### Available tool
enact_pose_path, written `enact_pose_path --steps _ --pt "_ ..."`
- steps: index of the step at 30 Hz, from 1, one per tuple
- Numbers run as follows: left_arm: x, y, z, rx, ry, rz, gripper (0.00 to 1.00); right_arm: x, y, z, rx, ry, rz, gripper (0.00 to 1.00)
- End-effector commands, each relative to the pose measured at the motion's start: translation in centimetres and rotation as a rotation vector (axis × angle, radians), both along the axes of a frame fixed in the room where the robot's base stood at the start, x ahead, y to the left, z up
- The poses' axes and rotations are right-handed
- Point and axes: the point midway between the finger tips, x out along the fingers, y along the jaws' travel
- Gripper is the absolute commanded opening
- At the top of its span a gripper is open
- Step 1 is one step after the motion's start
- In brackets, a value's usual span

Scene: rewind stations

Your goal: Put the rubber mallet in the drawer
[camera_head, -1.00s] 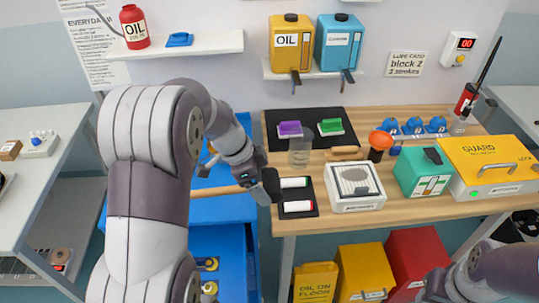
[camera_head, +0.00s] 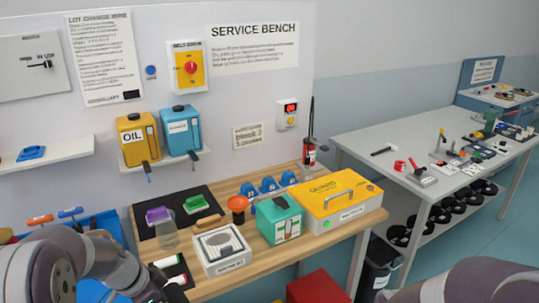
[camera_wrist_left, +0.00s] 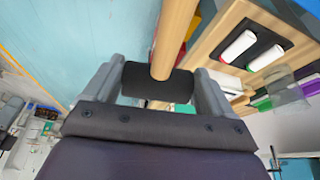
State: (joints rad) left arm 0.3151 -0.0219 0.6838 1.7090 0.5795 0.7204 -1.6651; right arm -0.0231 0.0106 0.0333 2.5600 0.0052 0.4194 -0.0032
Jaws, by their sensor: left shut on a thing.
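In the left wrist view my left gripper (camera_wrist_left: 157,88) is shut on the rubber mallet. The mallet's black head (camera_wrist_left: 150,80) sits between the two grey fingers. Its wooden handle (camera_wrist_left: 175,38) runs up and out of the top of that view. In the head view my left arm comes in at the lower left, and I cannot make out the mallet there. The drawer cannot be made out now; only pieces of the blue cabinet (camera_head: 108,224) show beside my arm. My right arm shows at the lower right, with its gripper out of frame.
The wooden bench (camera_head: 318,240) holds a white box (camera_head: 222,252), a green box (camera_head: 279,222), a yellow guard case (camera_head: 338,200) and a clear cup (camera_head: 167,238). Two markers also show in the wrist view. A grey table (camera_head: 425,165) with tools stands at the right.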

Motion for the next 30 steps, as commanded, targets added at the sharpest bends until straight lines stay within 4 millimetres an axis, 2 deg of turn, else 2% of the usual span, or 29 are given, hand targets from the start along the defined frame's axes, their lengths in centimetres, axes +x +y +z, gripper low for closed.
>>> enact_pose_path --steps 5,12,18,23,30 --pt "1.1 -1.1 -3.3 -0.002 0.003 0.186 0.42 0.0 0.0 0.0 0.0 0.0 0.0 0.43" --pt "2.3 -3.0 -9.4 -0.002 0.0 0.568 0.42 0.0 0.0 0.0 0.0 0.0 0.0 0.43" --pt "2.2 -3.8 -12.7 -0.001 -0.002 0.797 0.42 0.0 0.0 0.0 0.0 0.0 0.0 0.43" --pt "2.1 -4.1 -14.2 -0.003 -0.004 0.905 0.42 0.0 0.0 0.0 0.0 0.0 0.0 0.43" --pt "2.1 -4.0 -14.2 -0.005 -0.005 0.922 0.42 0.0 0.0 0.1 0.0 0.0 0.0 0.43"
